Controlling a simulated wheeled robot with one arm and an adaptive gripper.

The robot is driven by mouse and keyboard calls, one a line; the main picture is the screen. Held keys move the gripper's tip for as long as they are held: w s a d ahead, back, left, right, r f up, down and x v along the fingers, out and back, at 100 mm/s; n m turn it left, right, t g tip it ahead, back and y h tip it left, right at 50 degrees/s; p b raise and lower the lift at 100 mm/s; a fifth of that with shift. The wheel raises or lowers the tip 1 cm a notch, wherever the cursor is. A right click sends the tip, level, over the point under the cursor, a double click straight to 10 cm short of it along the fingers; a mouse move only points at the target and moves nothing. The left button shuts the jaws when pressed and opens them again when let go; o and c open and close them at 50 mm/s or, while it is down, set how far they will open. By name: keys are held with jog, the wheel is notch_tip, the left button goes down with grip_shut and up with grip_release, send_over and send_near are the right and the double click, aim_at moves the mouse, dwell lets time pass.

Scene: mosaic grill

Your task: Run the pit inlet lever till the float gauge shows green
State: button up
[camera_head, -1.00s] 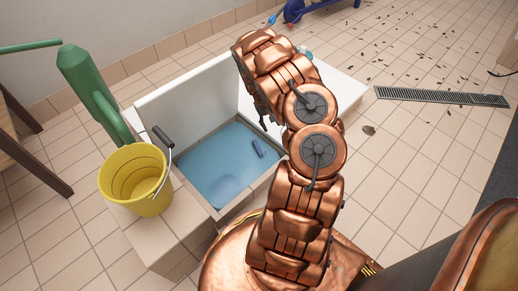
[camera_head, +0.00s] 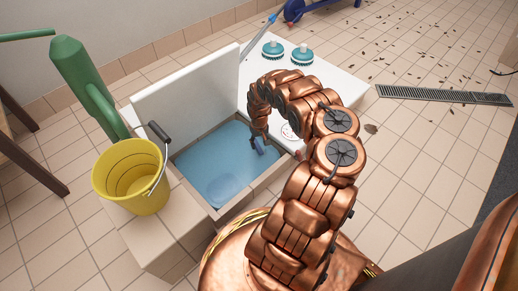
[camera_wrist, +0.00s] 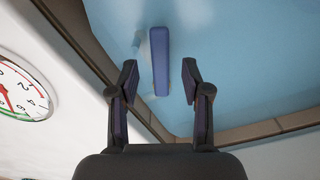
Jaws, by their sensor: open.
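The pit (camera_head: 215,175) is a sunken basin with blue water in it. A blue-violet bar (camera_wrist: 160,60), which looks like the inlet lever's grip, shows over the water in the wrist view. My gripper (camera_wrist: 158,82) is open, with one finger on each side of the bar and gaps between. In the head view my gripper (camera_head: 258,142) reaches down into the pit's right side. In the head view my arm partly hides the gauge (camera_head: 289,131).
A yellow bucket (camera_head: 130,180) stands on the tiled ledge left of the pit, near a green watering can (camera_head: 85,90). A raised white lid (camera_head: 190,92) backs the pit. Two teal-based items (camera_head: 302,55) stand on the white top. A floor drain (camera_head: 440,95) lies right.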

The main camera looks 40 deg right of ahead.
aim_at(258, 147)
jog(key=shift+f+b, duration=0.5)
jog(key=shift+f, duration=0.9)
grip_shut()
